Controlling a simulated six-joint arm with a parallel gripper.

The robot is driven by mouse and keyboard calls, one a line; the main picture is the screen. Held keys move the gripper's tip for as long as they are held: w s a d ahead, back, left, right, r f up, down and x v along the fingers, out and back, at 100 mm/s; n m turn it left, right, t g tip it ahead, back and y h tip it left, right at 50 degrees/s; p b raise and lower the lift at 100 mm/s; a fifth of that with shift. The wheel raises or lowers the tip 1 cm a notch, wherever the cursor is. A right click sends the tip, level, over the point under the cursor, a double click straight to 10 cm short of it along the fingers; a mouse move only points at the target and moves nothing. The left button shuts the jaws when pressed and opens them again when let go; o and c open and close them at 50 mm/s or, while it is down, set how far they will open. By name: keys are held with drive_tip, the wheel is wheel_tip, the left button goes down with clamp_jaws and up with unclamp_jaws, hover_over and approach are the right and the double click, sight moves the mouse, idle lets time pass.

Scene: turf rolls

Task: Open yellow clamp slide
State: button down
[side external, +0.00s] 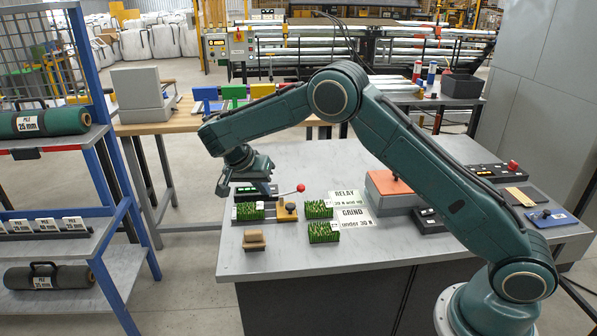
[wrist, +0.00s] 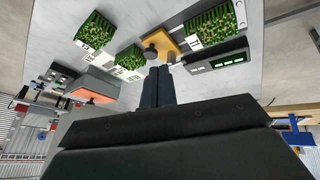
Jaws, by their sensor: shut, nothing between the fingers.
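The yellow clamp slide (side external: 287,212) is a small ochre block with a dark knob, standing on the grey table beside a turf sample (side external: 249,211). In the wrist view the yellow clamp (wrist: 180,40) lies just beyond my fingertips, with dark knobs at its near side. My gripper (wrist: 159,72) is shut and empty, its two dark fingers together and pointing toward the clamp. Whether the fingertips touch a knob I cannot tell. In the side view my wrist is above the back left of the table, and the fingers are hard to make out.
A black device (side external: 254,191) with a display stands behind the clamp, near a red-knobbed lever (side external: 300,188). Turf samples (side external: 323,232) and RELAY and GRIND cards (side external: 355,217) lie to the right. A brown block (side external: 254,239) sits in front. An orange-topped box (side external: 391,190) stands further right.

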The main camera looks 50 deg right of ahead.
sight(293, 204)
drive_tip(key=s+d+r+m+g+y, duration=0.1)
drive_tip(key=d+m+y, duration=0.1)
drive_tip(key=d+m, duration=0.5)
drive_tip(key=shift+s+d+r+m+y, duration=0.2)
drive_tip(key=shift+d+m+y, duration=0.15)
drive_tip(key=shift+m, duration=1.35)
drive_tip(key=shift+f, duration=0.15)
drive_tip(key=shift+s+x, duration=0.2)
drive_tip(key=shift+x, duration=4.6)
drive_tip(key=shift+w+a, duration=0.35)
drive_tip(key=shift+a, duration=0.15)
